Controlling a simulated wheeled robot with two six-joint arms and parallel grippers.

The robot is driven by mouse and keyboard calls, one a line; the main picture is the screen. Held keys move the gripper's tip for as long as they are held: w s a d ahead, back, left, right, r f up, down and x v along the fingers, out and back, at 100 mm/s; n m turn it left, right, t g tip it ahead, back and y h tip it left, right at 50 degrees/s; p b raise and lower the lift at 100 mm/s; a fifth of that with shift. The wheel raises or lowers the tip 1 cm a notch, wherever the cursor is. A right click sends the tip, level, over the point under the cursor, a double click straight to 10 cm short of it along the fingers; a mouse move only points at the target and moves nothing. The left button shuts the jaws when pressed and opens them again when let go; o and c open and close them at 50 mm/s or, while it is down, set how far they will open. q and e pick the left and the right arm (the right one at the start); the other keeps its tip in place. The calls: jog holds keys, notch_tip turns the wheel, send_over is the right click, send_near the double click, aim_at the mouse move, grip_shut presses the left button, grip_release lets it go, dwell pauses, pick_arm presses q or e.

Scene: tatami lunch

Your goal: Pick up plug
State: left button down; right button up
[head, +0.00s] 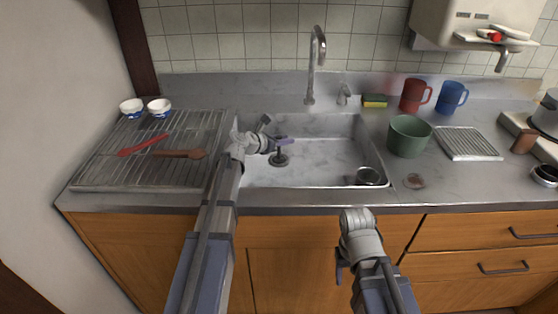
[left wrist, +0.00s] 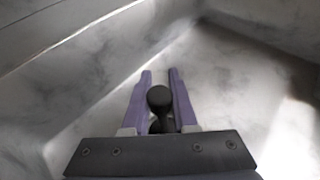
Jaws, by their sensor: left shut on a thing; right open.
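The plug (head: 279,160) is a dark disc with a stem, inside the steel sink (head: 325,178) toward its left side. My left gripper (head: 284,142) reaches into the sink from the left and is shut on the plug's stem. In the left wrist view, the plug's round black knob (left wrist: 159,97) shows between the two purple fingers (left wrist: 160,85). I cannot tell whether the disc touches the sink floor. My right gripper (head: 341,265) is open and empty, low in front of the cabinet; its fingers are partly hidden.
A metal cup (head: 368,176) lies in the sink's front right corner. The faucet (head: 318,50) rises behind. A wire rack (head: 95,172) with red and brown utensils stands left. A green cup (head: 408,137), red mug (head: 413,96) and blue mug (head: 451,97) stand right.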

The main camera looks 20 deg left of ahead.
dwell(0.5)
notch_tip(320, 180, up, 10)
jog(key=p, duration=1)
